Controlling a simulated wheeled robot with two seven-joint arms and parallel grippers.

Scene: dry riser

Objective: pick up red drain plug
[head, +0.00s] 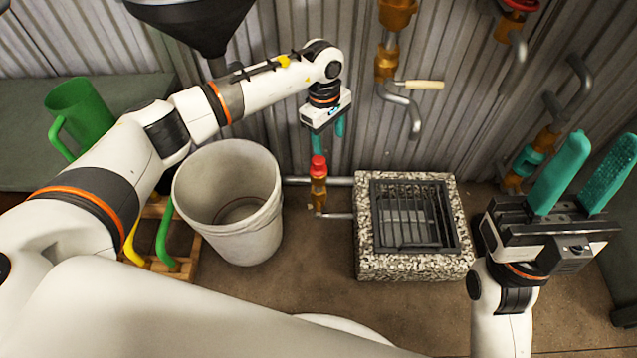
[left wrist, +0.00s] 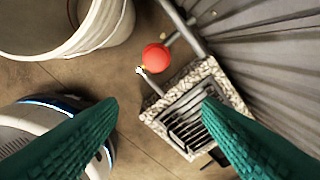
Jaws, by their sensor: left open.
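The red drain plug (head: 318,163) sits on top of a brass fitting (head: 318,188) at the end of a low grey pipe near the wall. In the left wrist view the plug (left wrist: 155,57) shows as a round red top, beyond and between my two teal fingers. My left gripper (head: 329,139) points down just above the plug, open and empty, and appears apart from it. My right gripper (head: 579,180) is at the right with its two teal fingers pointing up, apart and with nothing between them.
A white bucket (head: 250,235) stands just left of the plug. A speckled stone drain box with a metal grate (head: 366,263) is to the right. A green watering can (head: 85,112) is at far left. Pipes and a tap (head: 424,85) are on the corrugated wall behind.

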